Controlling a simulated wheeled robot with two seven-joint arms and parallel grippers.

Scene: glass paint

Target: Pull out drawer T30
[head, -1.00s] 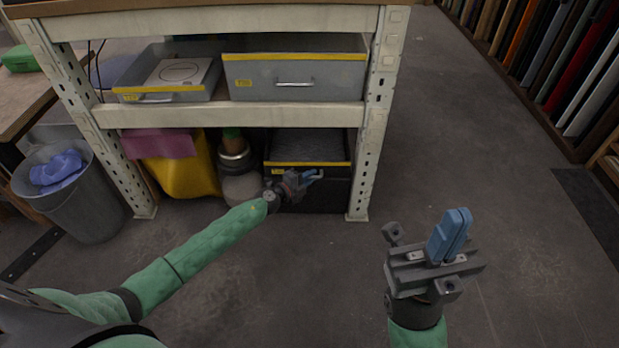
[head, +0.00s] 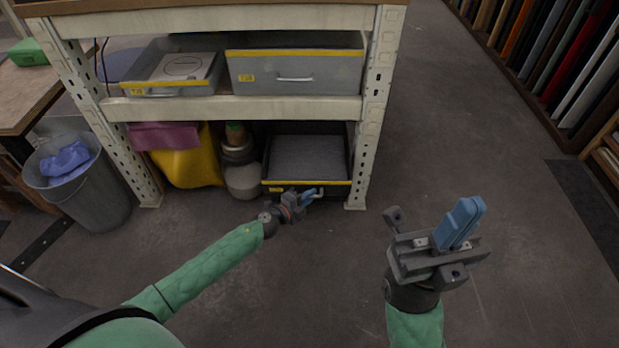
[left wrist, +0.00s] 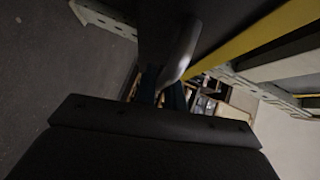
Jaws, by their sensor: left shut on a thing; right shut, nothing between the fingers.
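A dark drawer with a yellow top strip (head: 325,183) sits at the bottom right of the shelf unit, partly pulled out; its grey inside shows. Its label is too small to read. My left gripper (head: 312,195) is at the front of this drawer, shut on its handle. In the left wrist view the curved metal handle (left wrist: 183,50) runs to the blue fingers (left wrist: 168,92), with the drawer's yellow strip (left wrist: 262,40) at upper right. My right gripper (head: 462,222) is shut and empty, held over the floor at the right, away from the drawer.
Two grey drawers (head: 295,68) (head: 160,75) are on the shelf above. A jar (head: 240,178) and a yellow bag (head: 195,168) stand left of the dark drawer. The unit's right leg (head: 372,130) is close beside it. A bin (head: 95,205) is at left. Floor in front is clear.

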